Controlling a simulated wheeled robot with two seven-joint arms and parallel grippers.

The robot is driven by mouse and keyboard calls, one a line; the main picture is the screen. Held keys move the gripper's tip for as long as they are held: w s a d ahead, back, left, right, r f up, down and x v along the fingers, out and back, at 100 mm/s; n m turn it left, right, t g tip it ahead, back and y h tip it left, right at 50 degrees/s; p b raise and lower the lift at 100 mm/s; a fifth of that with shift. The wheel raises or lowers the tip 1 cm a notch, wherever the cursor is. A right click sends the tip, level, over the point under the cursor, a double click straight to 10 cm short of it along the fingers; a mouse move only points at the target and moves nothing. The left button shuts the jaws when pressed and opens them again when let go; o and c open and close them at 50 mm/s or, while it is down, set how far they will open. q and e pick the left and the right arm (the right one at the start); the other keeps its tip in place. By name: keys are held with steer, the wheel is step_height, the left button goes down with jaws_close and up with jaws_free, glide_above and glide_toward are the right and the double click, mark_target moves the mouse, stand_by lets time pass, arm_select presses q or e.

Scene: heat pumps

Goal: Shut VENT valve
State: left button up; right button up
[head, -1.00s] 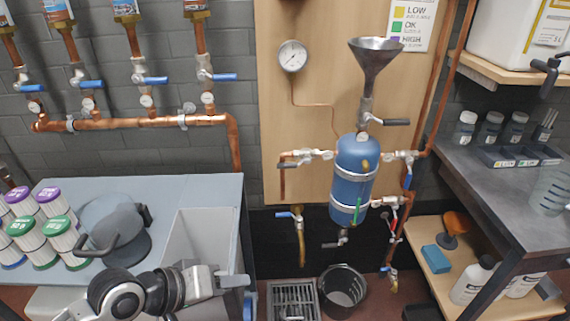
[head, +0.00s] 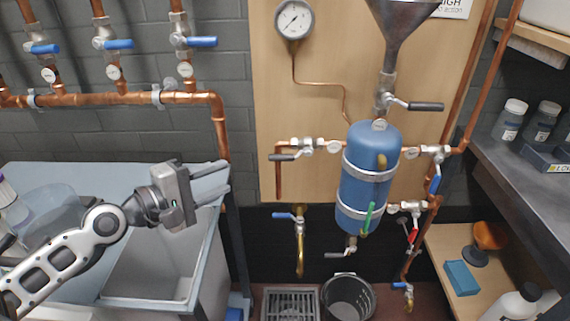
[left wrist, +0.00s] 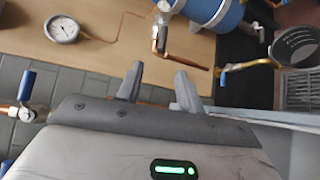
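I cannot read which valve is VENT; the round tags are too small. A blue tank (head: 362,200) hangs on the wooden board under a funnel (head: 400,28). Black-handled valves sit below the funnel (head: 425,106), on the left pipe (head: 285,156) and under the tank (head: 338,255). The right side has a blue handle (head: 435,185) and a red handle (head: 412,236). Another blue handle (head: 285,216) is on the lower-left drain pipe. My left gripper (head: 225,178) is open and empty, left of the board and apart from the valves; its spread fingers show in the left wrist view (left wrist: 158,86).
A gauge (head: 294,19) is on the board. A grey sink (head: 150,265) lies below my left arm. A black bucket (head: 348,297) and floor grate (head: 291,302) are below the tank. A dark bench (head: 520,185) and lower shelf (head: 450,250) stand at right.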

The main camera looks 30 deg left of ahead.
mark_target(274, 158)
arm_select(q)
steer(key=x, duration=0.5)
steer(key=p+x, duration=0.1)
steer(key=x, duration=0.4)
steer(key=p+x, duration=0.1)
steer(key=x, duration=0.5)
steer(key=shift+f, duration=0.3)
steer(key=shift+w, duration=0.1)
jaws_close()
